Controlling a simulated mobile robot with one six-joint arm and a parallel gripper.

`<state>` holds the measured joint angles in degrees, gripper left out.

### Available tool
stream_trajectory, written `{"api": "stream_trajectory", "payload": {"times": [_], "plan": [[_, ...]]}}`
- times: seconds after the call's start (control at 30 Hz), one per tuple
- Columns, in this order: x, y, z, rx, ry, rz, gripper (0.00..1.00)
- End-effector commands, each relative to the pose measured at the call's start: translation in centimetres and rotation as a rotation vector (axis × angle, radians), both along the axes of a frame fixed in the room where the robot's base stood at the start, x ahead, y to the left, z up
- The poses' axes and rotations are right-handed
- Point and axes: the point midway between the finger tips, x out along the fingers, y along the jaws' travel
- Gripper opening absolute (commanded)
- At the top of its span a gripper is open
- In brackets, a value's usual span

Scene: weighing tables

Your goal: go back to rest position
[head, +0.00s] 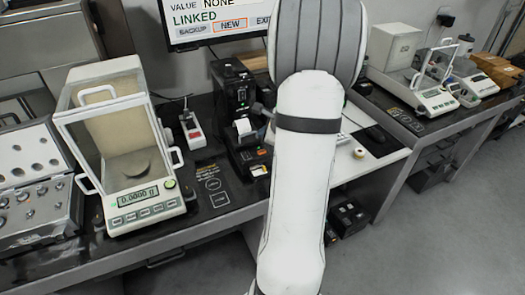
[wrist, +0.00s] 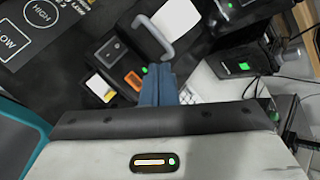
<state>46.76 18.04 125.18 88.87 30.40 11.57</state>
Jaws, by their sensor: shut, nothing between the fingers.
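My arm (head: 305,170) stands upright in the middle of the head view and covers part of the desk and screen. My gripper is mostly hidden behind it there. In the wrist view my gripper (wrist: 158,82) shows as two blue-grey fingers pressed together, shut and empty. They point toward a black device with an orange button (wrist: 133,80). I cannot tell how far the fingertips are from it.
A glass-walled balance (head: 146,203) reading 0.0000 stands on the left bench, beside a case of weights (head: 30,195). Black printers (head: 236,95) stand behind my arm. More balances (head: 436,100) are on the right bench. Grey floor (head: 455,230) is open at right.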

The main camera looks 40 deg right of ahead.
Motion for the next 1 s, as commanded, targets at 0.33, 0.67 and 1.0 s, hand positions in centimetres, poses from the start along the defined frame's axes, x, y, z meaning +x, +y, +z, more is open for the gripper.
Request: {"api": "stream_trajectory", "payload": {"times": [0.33, 0.67, 1.0], "plan": [[0.0, 0.0, 0.0, 0.000, 0.000, 0.000, 0.00], [0.8, 4.8, 2.1, -0.078, 0.005, 0.195, 0.00], [-5.6, 25.5, 7.9, -0.538, 0.083, 1.203, 0.00]]}}
